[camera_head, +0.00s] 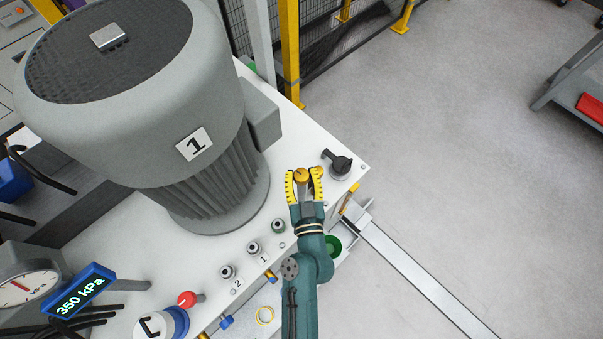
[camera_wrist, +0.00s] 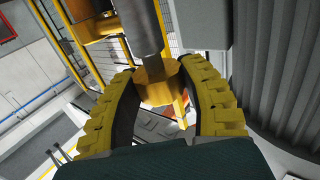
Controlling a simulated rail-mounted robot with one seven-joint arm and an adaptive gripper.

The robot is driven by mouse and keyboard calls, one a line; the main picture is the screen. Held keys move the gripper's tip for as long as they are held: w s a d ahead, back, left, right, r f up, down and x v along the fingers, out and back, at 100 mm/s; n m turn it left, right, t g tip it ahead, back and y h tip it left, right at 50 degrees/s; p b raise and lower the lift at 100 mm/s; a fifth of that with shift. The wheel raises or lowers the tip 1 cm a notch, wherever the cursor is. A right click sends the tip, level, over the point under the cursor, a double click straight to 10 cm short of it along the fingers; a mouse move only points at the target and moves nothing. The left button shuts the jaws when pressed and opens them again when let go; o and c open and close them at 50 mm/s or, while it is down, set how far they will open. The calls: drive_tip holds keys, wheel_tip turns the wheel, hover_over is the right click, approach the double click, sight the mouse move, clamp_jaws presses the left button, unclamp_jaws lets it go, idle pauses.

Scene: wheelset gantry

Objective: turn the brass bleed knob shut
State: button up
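The brass bleed knob (camera_head: 301,175) is on the white bench near its right corner. In the wrist view the brass knob (camera_wrist: 158,82) is between my two yellow fingers, with a grey stem above it and a small tab pointing down. My gripper (camera_head: 303,182) has one finger on each side of the knob; it also shows in the wrist view (camera_wrist: 158,76). The fingertips look very close to the knob's sides. I cannot tell whether they touch it or whether a thin gap remains.
A large grey motor (camera_head: 115,75) marked 1 stands to the left. A black handle (camera_head: 339,162) is just right of my gripper. Several small knobs and a red knob (camera_head: 187,299) line the front edge. A display (camera_head: 80,291) reads 350 kPa. Open floor is right.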

drive_tip(key=c, duration=0.3)
drive_tip(key=shift+c, duration=0.2)
drive_tip(key=shift+f+b, duration=0.15)
drive_tip(key=shift+b, duration=0.3)
